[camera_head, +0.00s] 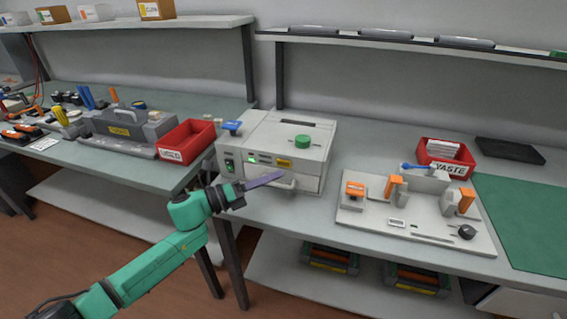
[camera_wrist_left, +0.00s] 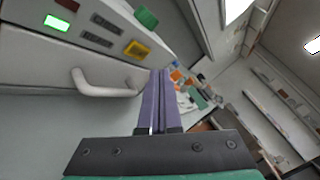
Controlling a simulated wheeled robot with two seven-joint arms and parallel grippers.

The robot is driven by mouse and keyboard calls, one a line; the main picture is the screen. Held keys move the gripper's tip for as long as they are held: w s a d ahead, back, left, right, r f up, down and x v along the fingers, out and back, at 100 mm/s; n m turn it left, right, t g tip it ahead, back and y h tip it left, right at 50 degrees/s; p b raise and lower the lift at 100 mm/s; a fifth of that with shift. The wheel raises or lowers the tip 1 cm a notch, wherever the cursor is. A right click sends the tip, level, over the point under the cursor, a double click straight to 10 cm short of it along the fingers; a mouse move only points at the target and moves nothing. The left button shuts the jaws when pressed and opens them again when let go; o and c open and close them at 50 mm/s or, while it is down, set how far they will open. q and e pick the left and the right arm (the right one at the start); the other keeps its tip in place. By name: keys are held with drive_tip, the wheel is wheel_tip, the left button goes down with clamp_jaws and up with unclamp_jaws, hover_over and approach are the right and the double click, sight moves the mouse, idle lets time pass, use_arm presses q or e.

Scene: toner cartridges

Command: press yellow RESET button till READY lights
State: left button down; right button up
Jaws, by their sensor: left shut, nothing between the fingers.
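The white machine (camera_head: 300,140) stands on the bench, with a green knob (camera_head: 302,141) on its lid. The yellow button (camera_head: 284,163) is on its front panel, and it also shows in the left wrist view (camera_wrist_left: 137,50). A small lamp (camera_head: 252,158) on the same panel glows bright green, also in the left wrist view (camera_wrist_left: 57,22); its lettering is too small to read. My left gripper (camera_head: 283,172) is shut and empty, its purple fingertips (camera_wrist_left: 159,72) just below the yellow button in the head view. In the wrist view they appear apart from it. My right gripper is out of view.
A pale handle (camera_wrist_left: 105,88) juts from the machine's front beside my fingers. A red bin (camera_head: 186,140) stands left of the machine. A pale fixture board (camera_head: 415,225) with orange parts lies to the right, before a red waste bin (camera_head: 447,157).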

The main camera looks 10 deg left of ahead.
use_arm(q)
drive_tip(key=s, duration=0.3)
drive_tip(key=shift+a, duration=0.1)
idle(0.5)
